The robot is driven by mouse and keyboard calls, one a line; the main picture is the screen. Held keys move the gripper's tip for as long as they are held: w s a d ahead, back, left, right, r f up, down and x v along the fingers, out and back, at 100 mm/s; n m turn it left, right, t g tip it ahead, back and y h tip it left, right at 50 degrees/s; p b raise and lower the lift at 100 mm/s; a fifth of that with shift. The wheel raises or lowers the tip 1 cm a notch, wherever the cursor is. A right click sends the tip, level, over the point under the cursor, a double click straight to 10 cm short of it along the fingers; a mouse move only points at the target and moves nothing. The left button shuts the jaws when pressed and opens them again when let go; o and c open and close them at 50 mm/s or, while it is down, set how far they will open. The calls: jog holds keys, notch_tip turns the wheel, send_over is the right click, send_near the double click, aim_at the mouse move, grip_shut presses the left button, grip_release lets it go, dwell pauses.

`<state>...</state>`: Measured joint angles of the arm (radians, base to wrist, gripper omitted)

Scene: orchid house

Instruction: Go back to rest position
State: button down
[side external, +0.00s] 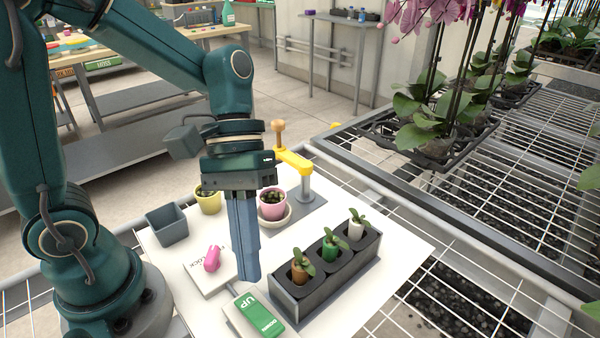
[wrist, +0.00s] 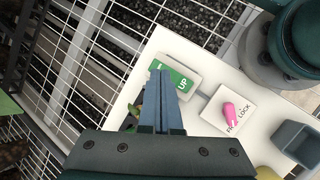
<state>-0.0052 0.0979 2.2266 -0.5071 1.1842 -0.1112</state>
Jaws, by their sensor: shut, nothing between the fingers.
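My gripper (side external: 250,277) is shut and empty, pointing down over the white board (side external: 400,237). In the side external view its fingertips appear just behind the green and white UP/DOWN switch (side external: 262,316). In the wrist view the shut fingers (wrist: 160,75) reach toward the same switch (wrist: 183,82); I cannot tell whether they touch it. The pink knob (side external: 212,258) stands on the white LOCK plate (side external: 196,279), left of the fingers. The knob also shows in the wrist view (wrist: 230,109).
A dark rack (side external: 313,303) with several small seedlings stands right of my gripper. Behind are a grey square bin (side external: 166,226), a yellow pot (side external: 208,204), a pink pot (side external: 273,211) and a yellow-armed post (side external: 293,160).

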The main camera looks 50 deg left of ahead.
jog(key=a+r+m+t+y, duration=0.4)
jog(key=a+t+y, duration=0.1)
jog(key=a+t, duration=0.4)
jog(key=shift+m, duration=0.3)
